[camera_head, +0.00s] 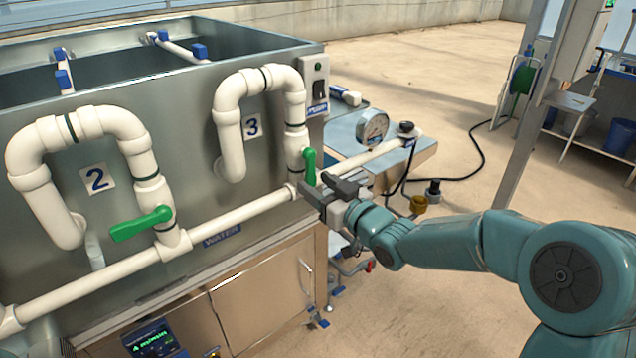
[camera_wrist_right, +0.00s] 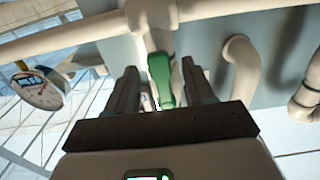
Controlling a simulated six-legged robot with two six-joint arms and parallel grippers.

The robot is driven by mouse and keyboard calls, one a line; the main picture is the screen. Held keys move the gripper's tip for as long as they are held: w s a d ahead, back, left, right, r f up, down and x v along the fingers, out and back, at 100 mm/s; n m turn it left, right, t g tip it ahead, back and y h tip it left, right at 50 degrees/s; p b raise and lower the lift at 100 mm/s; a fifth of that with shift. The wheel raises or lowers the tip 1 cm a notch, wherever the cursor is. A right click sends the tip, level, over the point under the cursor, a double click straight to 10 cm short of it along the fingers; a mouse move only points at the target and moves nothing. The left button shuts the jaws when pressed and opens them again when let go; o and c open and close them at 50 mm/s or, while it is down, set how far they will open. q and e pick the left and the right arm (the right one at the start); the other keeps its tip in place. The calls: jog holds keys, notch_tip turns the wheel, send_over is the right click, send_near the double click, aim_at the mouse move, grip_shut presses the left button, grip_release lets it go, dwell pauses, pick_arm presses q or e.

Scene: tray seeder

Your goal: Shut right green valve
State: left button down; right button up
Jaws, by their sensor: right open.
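The right green valve (camera_head: 310,167) is on the pipe below the loop marked 3. Its handle stands roughly upright, along the vertical pipe. My right gripper (camera_head: 322,188) is open at this valve, its fingers close to the handle's lower part. In the right wrist view the green handle (camera_wrist_right: 160,80) shows between the two open fingers (camera_wrist_right: 158,88), with a gap on each side. Contact cannot be made out. My left gripper is not in view.
A second green valve (camera_head: 142,224) sits below loop 2, its handle pointing left across the pipe. The white horizontal pipe (camera_head: 110,277) runs along the metal tank (camera_head: 205,120). A pressure gauge (camera_head: 372,129) stands just beyond my right gripper. Open floor (camera_head: 440,90) lies behind.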

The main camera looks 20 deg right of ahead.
jog(key=shift+w+a+f, duration=0.1)
jog(key=shift+w+f, duration=0.05)
jog(key=shift+w, duration=0.2)
grip_shut()
jog(key=shift+s+a, duration=0.1)
